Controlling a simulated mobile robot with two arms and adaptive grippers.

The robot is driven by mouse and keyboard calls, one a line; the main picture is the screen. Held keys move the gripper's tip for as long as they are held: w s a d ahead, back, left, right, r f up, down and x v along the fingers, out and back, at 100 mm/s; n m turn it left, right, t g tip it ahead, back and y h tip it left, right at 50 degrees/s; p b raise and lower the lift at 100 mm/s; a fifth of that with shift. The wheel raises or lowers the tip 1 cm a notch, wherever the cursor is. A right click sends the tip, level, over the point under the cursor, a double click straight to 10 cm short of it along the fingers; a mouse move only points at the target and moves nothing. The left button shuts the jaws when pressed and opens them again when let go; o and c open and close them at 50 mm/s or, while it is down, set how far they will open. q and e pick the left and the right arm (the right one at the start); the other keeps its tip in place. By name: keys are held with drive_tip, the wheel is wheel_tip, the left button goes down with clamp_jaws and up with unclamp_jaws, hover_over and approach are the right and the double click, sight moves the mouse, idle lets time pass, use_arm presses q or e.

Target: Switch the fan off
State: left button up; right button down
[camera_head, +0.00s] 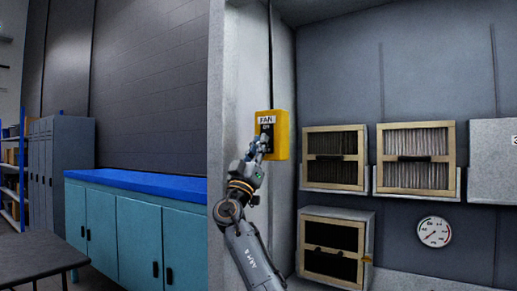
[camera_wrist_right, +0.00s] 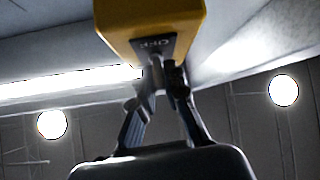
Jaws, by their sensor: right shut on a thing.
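The fan switch is a yellow box (camera_head: 283,135) with a white label reading FAN, mounted on the edge of a pale grey wall panel. A dark plate with lettering sits on its front. My right gripper (camera_head: 263,143) is at the front of this box. In the right wrist view the yellow box (camera_wrist_right: 150,25) fills the top, and its dark plate (camera_wrist_right: 155,46) shows lettering. A small lever (camera_wrist_right: 158,72) sticks out below the lettering. My right gripper (camera_wrist_right: 160,85) is shut on this lever, with its fingertips around it. My left gripper is not in view.
Framed filters (camera_head: 335,183) and a round gauge (camera_head: 434,231) are on the grey wall to the right. A teal cabinet with a blue top (camera_head: 140,180) stands to the left. A dark table (camera_head: 40,255) is at the lower left.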

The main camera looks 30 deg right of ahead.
drive_tip(key=shift+r+g, duration=0.15)
drive_tip(key=shift+g, duration=0.15)
drive_tip(key=c, duration=1.4)
unclamp_jaws()
drive_tip(key=shift+d, duration=0.15)
drive_tip(key=shift+o, duration=0.2)
drive_tip(key=shift+a+f, duration=0.2)
drive_tip(key=shift+f, duration=0.1)
drive_tip(key=v, duration=1.1)
drive_tip(key=shift+f, duration=0.3)
drive_tip(key=shift+s, duration=0.15)
